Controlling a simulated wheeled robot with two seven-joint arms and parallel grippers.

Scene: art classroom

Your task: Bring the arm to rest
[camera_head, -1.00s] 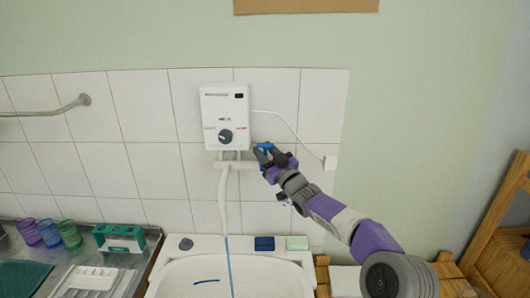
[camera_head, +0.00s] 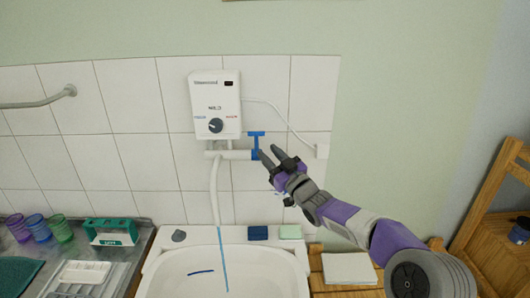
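The fingertips are just right of a blue T-shaped tap handle (camera_head: 257,135) on the white pipe under the water heater. I cannot tell whether the nearer finger touches the tap. My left gripper is not in view.
The white water heater (camera_head: 215,103) hangs on the tiled wall. Below it, a blue stream (camera_head: 223,257) runs from the spout into the white sink (camera_head: 255,270). Colored cups (camera_head: 38,229) stand at left. A wooden shelf (camera_head: 490,205) stands at right.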

